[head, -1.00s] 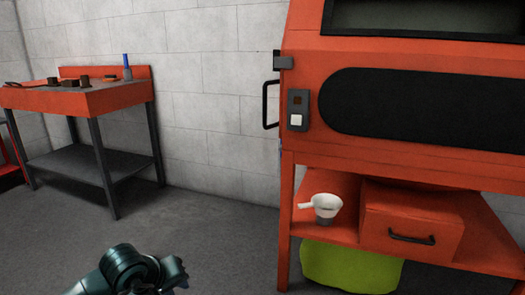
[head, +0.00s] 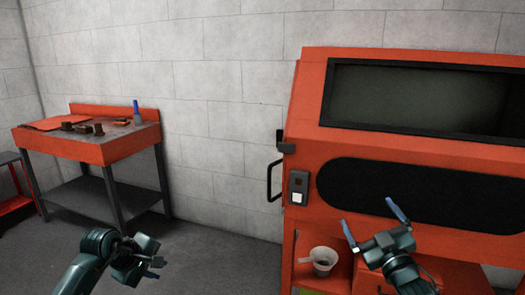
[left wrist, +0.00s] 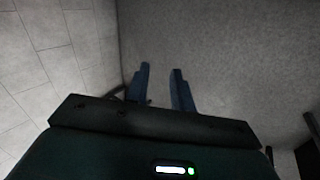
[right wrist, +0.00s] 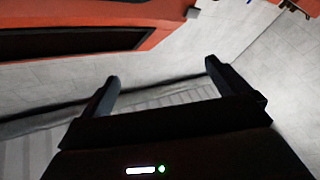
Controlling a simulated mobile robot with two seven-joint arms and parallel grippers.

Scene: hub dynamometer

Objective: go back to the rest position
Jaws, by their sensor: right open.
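My left gripper (head: 154,267) is low at the left of the head view, over the grey floor. In the left wrist view its two fingers (left wrist: 160,85) stand a little apart with nothing between them. My right gripper (head: 372,222) is at the lower right of the head view, in front of the orange machine (head: 310,140). Its fingers (right wrist: 163,78) are wide apart and empty in the right wrist view.
An orange-topped workbench (head: 85,150) with small parts and a blue-handled tool stands at the left by the block wall (head: 230,110). A white cup with a handle (head: 323,259) sits on the machine's lower shelf. Floor between bench and machine is clear.

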